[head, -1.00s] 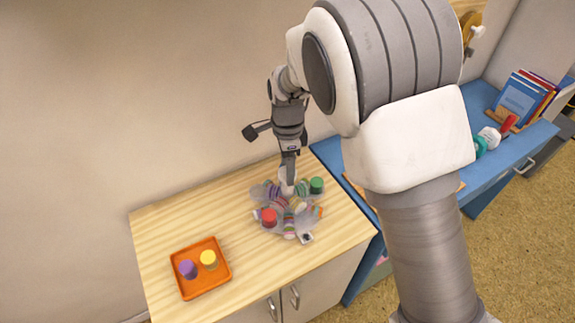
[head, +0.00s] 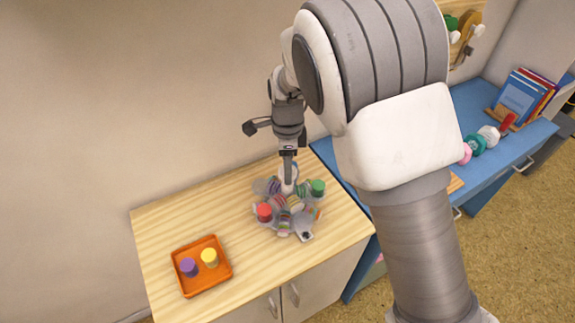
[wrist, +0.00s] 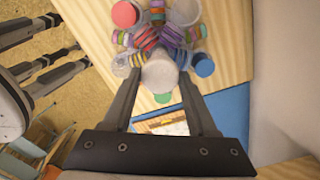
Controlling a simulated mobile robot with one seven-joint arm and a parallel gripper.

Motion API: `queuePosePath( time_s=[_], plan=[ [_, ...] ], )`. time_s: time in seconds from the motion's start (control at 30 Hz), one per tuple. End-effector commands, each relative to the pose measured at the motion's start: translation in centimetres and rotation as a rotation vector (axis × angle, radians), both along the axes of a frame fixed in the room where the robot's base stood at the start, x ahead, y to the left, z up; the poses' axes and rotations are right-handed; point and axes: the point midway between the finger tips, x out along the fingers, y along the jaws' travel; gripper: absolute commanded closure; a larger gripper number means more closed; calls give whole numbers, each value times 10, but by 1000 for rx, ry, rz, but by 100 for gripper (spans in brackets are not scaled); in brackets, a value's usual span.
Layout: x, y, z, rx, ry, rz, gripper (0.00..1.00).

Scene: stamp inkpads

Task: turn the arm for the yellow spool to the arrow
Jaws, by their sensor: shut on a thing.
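A carousel stand with several arms (head: 284,218) stands on the wooden counter, carrying a red spool (head: 264,211) at its left and a green spool (head: 317,187) at its right. My gripper (head: 288,184) reaches down at its back. In the wrist view its fingers are shut on a pale, round arm end (wrist: 160,75), which bears no coloured spool. A grey tab with a dark mark (head: 306,236) is at the stand's front; the mark is too small to read as an arrow. The yellow spool (head: 209,257) stands in the orange tray.
The orange tray (head: 221,282) also holds a purple spool (head: 188,267) at the counter's front left. The wooden counter (head: 170,220) is clear between tray and stand. A blue table (head: 500,150) with books and weights is at the right.

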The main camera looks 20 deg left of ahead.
Motion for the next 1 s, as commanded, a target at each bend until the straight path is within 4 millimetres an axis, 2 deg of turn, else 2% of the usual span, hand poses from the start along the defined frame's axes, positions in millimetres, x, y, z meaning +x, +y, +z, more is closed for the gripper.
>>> queuePosePath(
  time_s=[0.13,0.17,0.3,0.67,0.87,1.0],
  plan=[
    [0,0,0,1,-2,0,100],
    [0,0,0,1,-2,1,36],
    [0,0,0,0,-1,1,11],
    [0,0,3,2,-1,1,11],
    [1,1,33,4,-4,2,11],
    [1,1,68,4,-5,1,11]
  ],
)
